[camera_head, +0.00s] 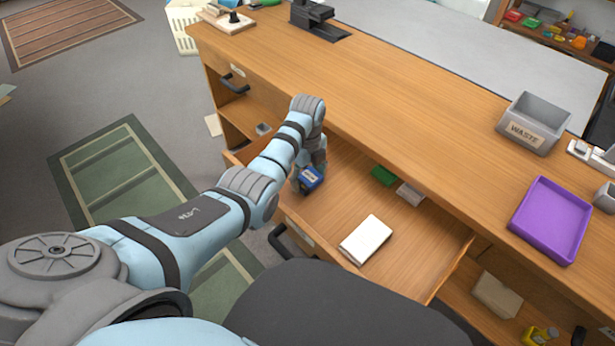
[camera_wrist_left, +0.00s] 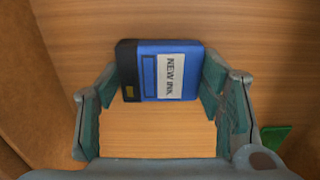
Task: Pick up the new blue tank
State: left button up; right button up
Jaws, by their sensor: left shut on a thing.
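The blue tank (camera_head: 310,178) is a small blue block with a dark end, in the open drawer (camera_head: 330,214) of the desk. In the left wrist view the tank (camera_wrist_left: 165,70) shows a white label reading "NEW INK". My left gripper (camera_head: 303,186) reaches down into the drawer and is shut on the tank. In the left wrist view its fingers (camera_wrist_left: 160,88) press on the tank's two ends. I cannot tell whether the tank touches the drawer floor. My right gripper is in neither view.
In the drawer lie a white pad (camera_head: 366,240), a green block (camera_head: 383,176) and a light grey block (camera_head: 410,194). On the desk top (camera_head: 400,110) stand a grey WASTE bin (camera_head: 533,123) and a purple tray (camera_head: 551,220). The desk edge runs close beside my left arm.

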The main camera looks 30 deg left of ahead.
aim_at(308, 178)
pick_arm(q)
notch_tip(308, 178, up, 20)
jog(key=p, duration=0.9)
